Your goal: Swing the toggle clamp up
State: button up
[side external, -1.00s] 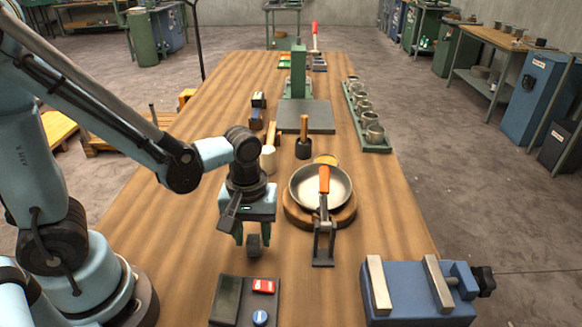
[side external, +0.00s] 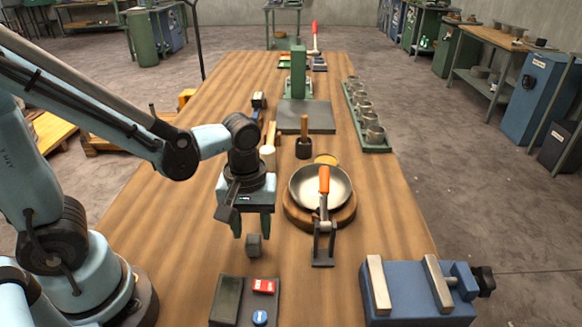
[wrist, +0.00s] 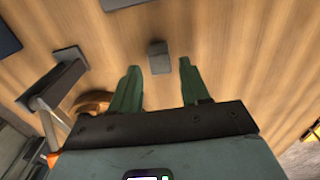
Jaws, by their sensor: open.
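The toggle clamp has a dark metal base (side external: 323,255) on the table in front of the bowl, and an orange handle (side external: 324,180). The handle overlaps the bowl in the side view; I cannot tell its exact tilt. In the wrist view the clamp's base (wrist: 66,77) and metal arm are at the left, with a bit of orange at the lower left. My gripper (side external: 253,228) is open and empty, left of the clamp and apart from it. Its green fingers (wrist: 160,85) point down above the table, with a small grey block (wrist: 158,57) just beyond their tips.
A metal bowl (side external: 306,188) sits on a round wooden base (side external: 294,216). A switch panel (side external: 228,298) and blue vise (side external: 410,302) stand at the front. A black pot with a wooden handle (side external: 304,147) is behind the bowl. The table left of my gripper is clear.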

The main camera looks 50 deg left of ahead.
notch_tip(320, 180, up, 22)
jog(key=r, duration=0.1)
jog(key=m+t, duration=0.1)
jog(key=t, duration=0.4)
send_over(323, 169)
jog(key=s+d, duration=0.1)
jog(key=s, duration=0.4)
jog(key=shift+y, duration=0.4)
jog(key=x, duration=0.5)
jog(key=s+x, duration=0.1)
jog(key=x, duration=1.1)
jog(key=shift+s+f, duration=0.35)
jog(key=shift+f, duration=0.15)
grip_shut()
